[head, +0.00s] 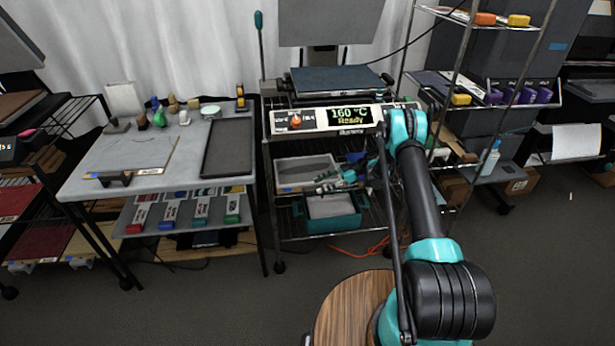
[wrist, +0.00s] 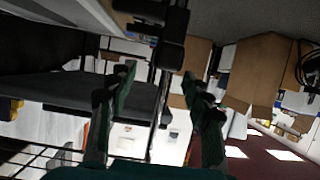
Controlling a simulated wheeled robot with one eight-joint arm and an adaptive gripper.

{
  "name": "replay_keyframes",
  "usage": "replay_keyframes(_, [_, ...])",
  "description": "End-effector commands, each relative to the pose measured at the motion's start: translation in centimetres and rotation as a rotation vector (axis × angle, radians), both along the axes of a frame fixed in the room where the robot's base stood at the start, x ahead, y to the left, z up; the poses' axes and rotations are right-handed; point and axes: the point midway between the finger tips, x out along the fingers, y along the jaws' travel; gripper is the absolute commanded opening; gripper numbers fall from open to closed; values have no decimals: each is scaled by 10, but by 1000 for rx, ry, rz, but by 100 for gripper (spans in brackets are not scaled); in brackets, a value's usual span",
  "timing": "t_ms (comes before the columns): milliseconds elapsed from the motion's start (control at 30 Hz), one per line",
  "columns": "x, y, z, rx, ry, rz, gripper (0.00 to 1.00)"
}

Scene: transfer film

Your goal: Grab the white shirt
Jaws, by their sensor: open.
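I cannot pick out a white shirt for certain in either view. A white, flat sheet-like thing (head: 577,141) hangs over a shelf edge at the far right of the head view; I cannot tell whether it is cloth or paper. My gripper (wrist: 158,75) shows in the wrist view with its two dark green fingers spread apart and nothing clearly between them.
A heat press (head: 330,82) with a lit "160 °C Ready" panel (head: 349,116) stands on a wire cart. A grey table (head: 190,150) with a dark tray (head: 228,147) is to the left. Wire shelves with colourful items (head: 515,95) stand right. Open floor lies in front.

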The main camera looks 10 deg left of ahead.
Motion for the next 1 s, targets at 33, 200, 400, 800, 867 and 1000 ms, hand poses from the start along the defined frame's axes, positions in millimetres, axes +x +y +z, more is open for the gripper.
replay_keyframes(33, [-3, 6, -4, 0, -1, 1, 50])
replay_keyframes(200, [-12, 27, -14, 0, 0, 2, 50])
replay_keyframes(400, [-14, 34, -18, 0, -1, 0, 50])
replay_keyframes(800, [-14, 34, -17, 0, 0, 0, 13])
replay_keyframes(867, [-14, 34, -17, 0, 0, 0, 5])
replay_keyframes(1000, [-14, 34, -17, 0, 0, 0, 0])
